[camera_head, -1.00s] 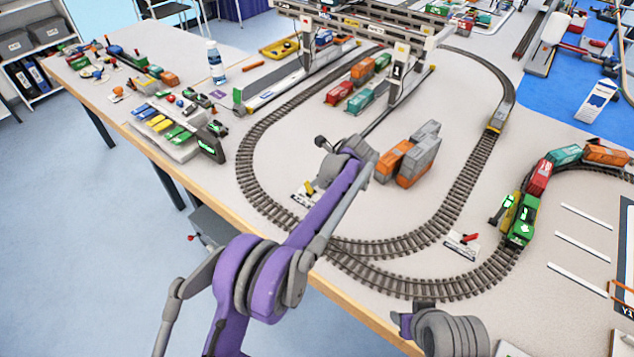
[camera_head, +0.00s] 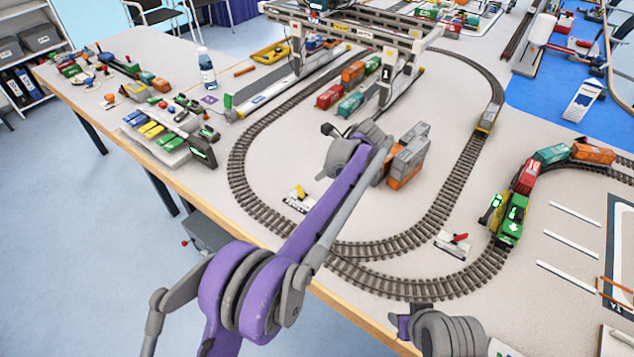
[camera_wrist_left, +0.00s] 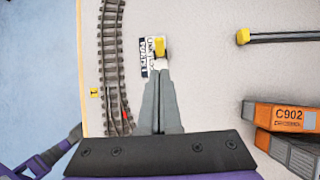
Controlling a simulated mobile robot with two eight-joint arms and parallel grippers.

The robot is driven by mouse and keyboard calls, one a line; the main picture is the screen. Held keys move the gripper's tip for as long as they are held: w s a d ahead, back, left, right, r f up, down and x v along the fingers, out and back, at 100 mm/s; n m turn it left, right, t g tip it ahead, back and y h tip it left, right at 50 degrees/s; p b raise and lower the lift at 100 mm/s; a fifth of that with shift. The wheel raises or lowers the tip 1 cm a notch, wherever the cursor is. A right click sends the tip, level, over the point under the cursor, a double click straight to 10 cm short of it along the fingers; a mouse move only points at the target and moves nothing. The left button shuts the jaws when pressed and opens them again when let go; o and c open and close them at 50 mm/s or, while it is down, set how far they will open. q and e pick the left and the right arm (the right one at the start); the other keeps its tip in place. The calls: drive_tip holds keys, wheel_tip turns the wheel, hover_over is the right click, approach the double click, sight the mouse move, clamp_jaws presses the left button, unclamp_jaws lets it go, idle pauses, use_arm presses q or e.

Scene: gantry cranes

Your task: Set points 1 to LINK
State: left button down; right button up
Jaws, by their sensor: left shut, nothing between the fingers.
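The points lever plate (camera_head: 298,199) is a small white plate with a yellow lever, inside the track loop near the table's front edge. In the left wrist view the plate (camera_wrist_left: 152,57) carries dark lettering, partly readable as LINK, and its yellow lever (camera_wrist_left: 160,46) stands at the upper right. My left gripper (camera_wrist_left: 163,74) is shut and empty, its fingertips just below the plate and lever in that view. Contact cannot be told. In the head view my forearm hides these fingers.
Curved track (camera_head: 245,165) runs close beside the plate. Orange and grey containers (camera_head: 408,160) stand right of my left wrist. A second plate with a red lever (camera_head: 453,243) lies farther right, and a green locomotive (camera_head: 512,217) stands beyond it. A gantry crane (camera_head: 385,75) stands behind.

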use_arm(q)
drive_tip(key=r, duration=0.3)
drive_tip(key=d+r, duration=0.1)
drive_tip(key=shift+s+r, duration=0.2)
drive_tip(key=shift+s, duration=0.15)
drive_tip(key=s+a+r+n+h+p, duration=0.1)
drive_tip(key=s+a+r+n+h, duration=0.3)
drive_tip(key=s+a+n, duration=0.95)
drive_tip(key=s+a+f+n, duration=0.2)
drive_tip(key=s+n, duration=0.2)
drive_tip(key=s, duration=0.3)
drive_tip(key=s+a+f+n+t+h, duration=0.1)
drive_tip(key=s+a+f+n, duration=0.1)
drive_tip(key=s, duration=0.6)
drive_tip(key=s+a+f+n+p, duration=0.1)
drive_tip(key=s+a+f+n, duration=0.1)
drive_tip(key=s+n, duration=0.3)
drive_tip(key=s+f, duration=0.1)
drive_tip(key=s, duration=0.1)
drive_tip(key=shift+s+f+n+t, duration=0.3)
drive_tip(key=shift+s+n, duration=0.05)
drive_tip(key=shift+s, duration=0.05)
